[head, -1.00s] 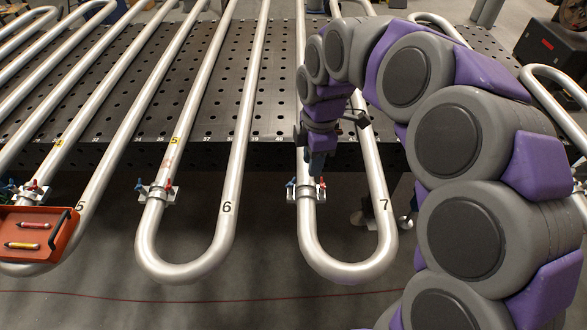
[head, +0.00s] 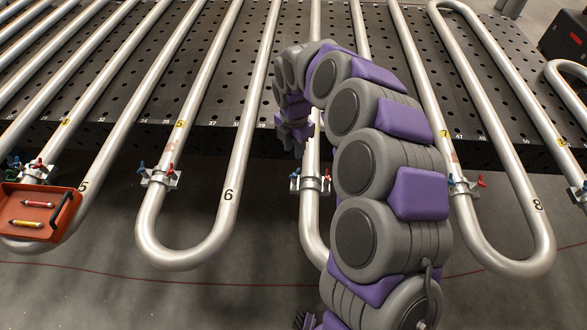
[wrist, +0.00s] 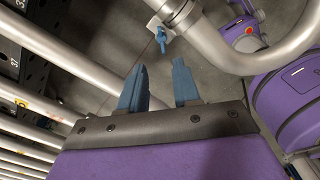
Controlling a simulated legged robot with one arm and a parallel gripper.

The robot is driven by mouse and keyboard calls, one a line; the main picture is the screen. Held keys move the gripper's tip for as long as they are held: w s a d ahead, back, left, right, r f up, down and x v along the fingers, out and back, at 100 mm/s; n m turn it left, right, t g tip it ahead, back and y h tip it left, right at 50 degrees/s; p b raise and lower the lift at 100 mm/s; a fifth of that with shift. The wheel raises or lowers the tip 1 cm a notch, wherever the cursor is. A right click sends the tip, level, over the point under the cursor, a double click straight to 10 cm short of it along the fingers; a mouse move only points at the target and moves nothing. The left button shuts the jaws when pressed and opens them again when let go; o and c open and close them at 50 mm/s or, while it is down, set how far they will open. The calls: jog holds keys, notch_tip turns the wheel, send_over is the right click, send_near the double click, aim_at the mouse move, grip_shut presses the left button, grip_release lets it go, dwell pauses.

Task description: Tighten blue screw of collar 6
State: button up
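The middle collar (head: 311,184), between those with yellow labels 5 and 7, clamps a silver pipe; its own label is hidden behind my arm. Its blue screw (head: 294,183) is on the left and its red screw (head: 328,177) on the right. In the wrist view the blue screw (wrist: 161,41) hangs from the collar (wrist: 178,14), just beyond my fingertips and apart from them. My gripper (wrist: 159,66) is open, its two blue fingers apart with nothing between them.
Collars with blue and red screws sit left (head: 160,178) and right (head: 465,184) on neighbouring pipe bends. A red tray (head: 40,225) with two marker-like items stands at left. A black perforated table (head: 215,95) lies under the pipes. Grey floor is open in front.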

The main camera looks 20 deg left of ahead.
aim_at(295, 174)
notch_tip(295, 174, down, 10)
jog(key=shift+f+b, duration=0.2)
jog(key=shift+b, duration=0.45)
jog(key=shift+d, duration=0.1)
jog(key=shift+c, duration=0.2)
grip_shut()
